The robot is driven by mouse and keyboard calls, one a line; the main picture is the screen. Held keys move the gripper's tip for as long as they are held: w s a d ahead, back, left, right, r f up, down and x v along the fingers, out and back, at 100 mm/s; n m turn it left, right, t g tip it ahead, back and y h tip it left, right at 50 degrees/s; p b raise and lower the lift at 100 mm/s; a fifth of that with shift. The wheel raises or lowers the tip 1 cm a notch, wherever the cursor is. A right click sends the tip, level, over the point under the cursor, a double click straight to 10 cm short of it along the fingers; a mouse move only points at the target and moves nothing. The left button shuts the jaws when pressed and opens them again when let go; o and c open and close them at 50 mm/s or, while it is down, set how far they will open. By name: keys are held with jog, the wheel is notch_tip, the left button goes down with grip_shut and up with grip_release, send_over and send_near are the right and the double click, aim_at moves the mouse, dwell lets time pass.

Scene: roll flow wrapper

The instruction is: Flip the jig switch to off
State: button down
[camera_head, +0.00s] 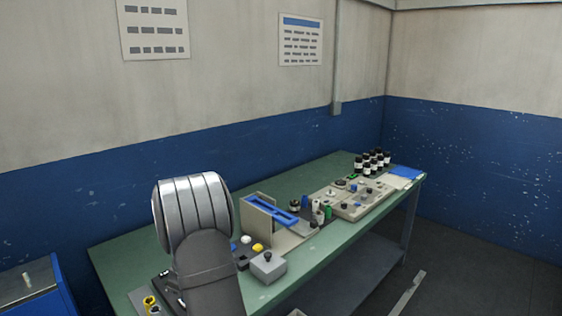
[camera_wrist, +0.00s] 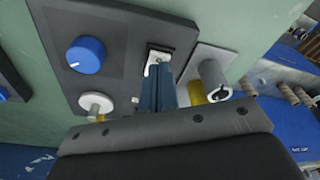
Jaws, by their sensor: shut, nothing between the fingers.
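In the wrist view, a small switch (camera_wrist: 159,54) with a pale lever and a dark-and-white plate sits on a dark grey panel (camera_wrist: 118,50). My gripper (camera_wrist: 158,72) is shut, its two blue-grey fingers together and empty. Its tips are right at the near side of the switch and hide part of it. I cannot tell whether they touch the lever or which way the lever is set. In the head view my own arm hides the gripper and the switch.
The panel also carries a blue knob (camera_wrist: 86,54) and a white round knob (camera_wrist: 95,104). Right of the switch, a grey cylinder (camera_wrist: 214,78) and a yellow part (camera_wrist: 196,92) stand close to my fingers. Other equipment crowds the green table (camera_head: 112,250).

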jog(key=shift+f, duration=0.65)
jog(key=shift+r, duration=3.55)
notch_tip(320, 180, down, 7)
jog(key=shift+r, duration=0.15)
